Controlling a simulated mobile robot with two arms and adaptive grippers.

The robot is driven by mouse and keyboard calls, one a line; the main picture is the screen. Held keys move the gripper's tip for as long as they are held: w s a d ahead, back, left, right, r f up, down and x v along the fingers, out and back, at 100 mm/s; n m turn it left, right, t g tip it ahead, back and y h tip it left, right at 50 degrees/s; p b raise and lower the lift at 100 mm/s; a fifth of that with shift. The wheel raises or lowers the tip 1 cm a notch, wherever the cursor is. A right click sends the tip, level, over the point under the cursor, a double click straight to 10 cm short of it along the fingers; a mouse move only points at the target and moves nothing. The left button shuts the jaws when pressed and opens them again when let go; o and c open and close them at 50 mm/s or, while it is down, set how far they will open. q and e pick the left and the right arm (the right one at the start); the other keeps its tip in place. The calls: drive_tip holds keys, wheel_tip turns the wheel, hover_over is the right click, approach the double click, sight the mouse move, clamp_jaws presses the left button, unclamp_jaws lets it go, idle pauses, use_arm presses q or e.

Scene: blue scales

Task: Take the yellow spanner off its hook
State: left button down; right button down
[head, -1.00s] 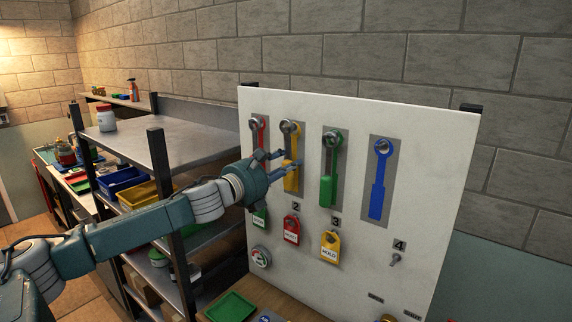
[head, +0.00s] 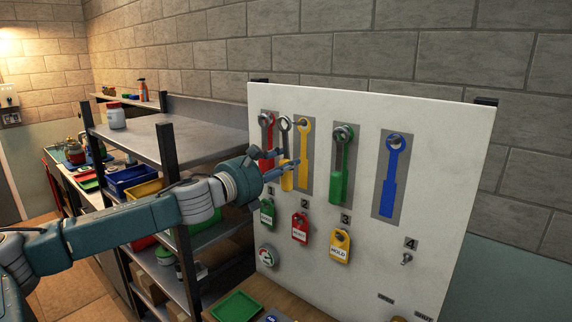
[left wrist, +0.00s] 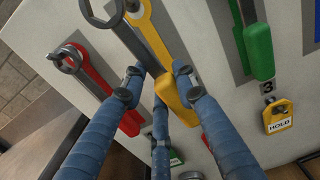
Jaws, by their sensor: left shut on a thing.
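The yellow spanner (head: 287,180) has a grey ring and shank and a yellow handle. My left gripper (head: 290,170) is shut on this handle. In the left wrist view the fingers (left wrist: 160,85) close around the handle (left wrist: 176,98). The grey ring sits left of the yellow painted outline (head: 304,152) on the white board (head: 450,170). The ring looks clear of the outline's hook, and the spanner appears in front of the board. The outline's bare upper end shows. My right gripper is not in view.
A red spanner (head: 267,135) hangs close on the left and a green spanner (head: 340,180) on the right. A blue outline (head: 391,180) is bare. Tags, including a red one (head: 300,228), hang below. A metal shelf (head: 200,140) stands left of the board.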

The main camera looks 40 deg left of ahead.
sight(281, 162)
use_arm(q)
drive_tip(key=shift+s+d+b, duration=0.1)
drive_tip(key=shift+s+b, duration=0.3)
drive_tip(key=shift+s, duration=0.15)
drive_tip(key=shift+s+r+b, duration=0.15)
drive_tip(key=shift+s+b, duration=0.95)
drive_tip(key=shift+s, duration=0.35)
